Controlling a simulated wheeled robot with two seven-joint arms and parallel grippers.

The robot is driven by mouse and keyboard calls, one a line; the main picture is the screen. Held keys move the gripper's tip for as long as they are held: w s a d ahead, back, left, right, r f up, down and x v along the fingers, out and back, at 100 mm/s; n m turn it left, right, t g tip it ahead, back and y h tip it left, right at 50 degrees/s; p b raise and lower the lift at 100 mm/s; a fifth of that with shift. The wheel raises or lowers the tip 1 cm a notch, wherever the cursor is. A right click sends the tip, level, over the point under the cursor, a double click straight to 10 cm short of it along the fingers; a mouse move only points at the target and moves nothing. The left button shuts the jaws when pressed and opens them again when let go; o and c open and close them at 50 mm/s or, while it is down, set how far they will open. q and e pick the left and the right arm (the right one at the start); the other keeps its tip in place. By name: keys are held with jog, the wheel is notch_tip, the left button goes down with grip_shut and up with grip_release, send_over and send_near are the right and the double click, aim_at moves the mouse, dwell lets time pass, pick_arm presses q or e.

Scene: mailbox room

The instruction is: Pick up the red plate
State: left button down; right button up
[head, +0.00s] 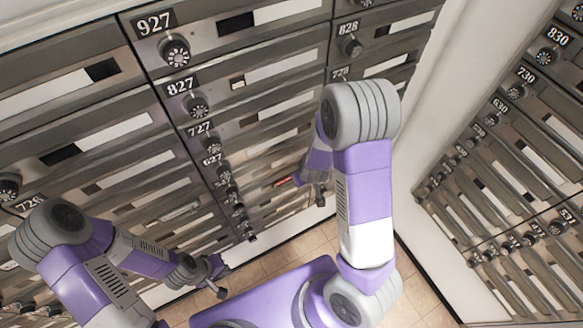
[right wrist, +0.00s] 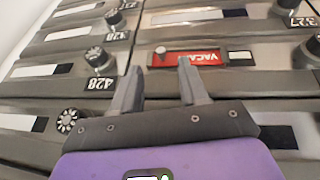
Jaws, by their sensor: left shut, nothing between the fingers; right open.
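The red plate (right wrist: 205,58) with white lettering, partly readable as "VACA", sits in a slot on the mailbox front in the right wrist view. A small red patch of it (head: 284,182) shows in the head view. My right gripper (right wrist: 160,66) is open in front of it, fingers pointing at the mailbox front. One fingertip is near the plate's left end and the other overlaps its middle; nothing is held. In the head view my right gripper is partly hidden by my arm. My left gripper (head: 220,292) is shut and empty, low over the floor, away from the plate.
Mailbox fronts with black dial knobs cover the wall, such as the knob by 927 (head: 175,50). A knob (right wrist: 99,60) by 428 protrudes left of my right gripper. Another bank (head: 535,150) stands at the right. Tiled floor (head: 275,262) shows below.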

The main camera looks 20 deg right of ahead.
jog(key=x, duration=0.6)
jog(key=shift+w+f+b, duration=0.3)
jog(key=shift+f+b, duration=0.05)
jog(key=shift+b, duration=0.05)
grip_shut()
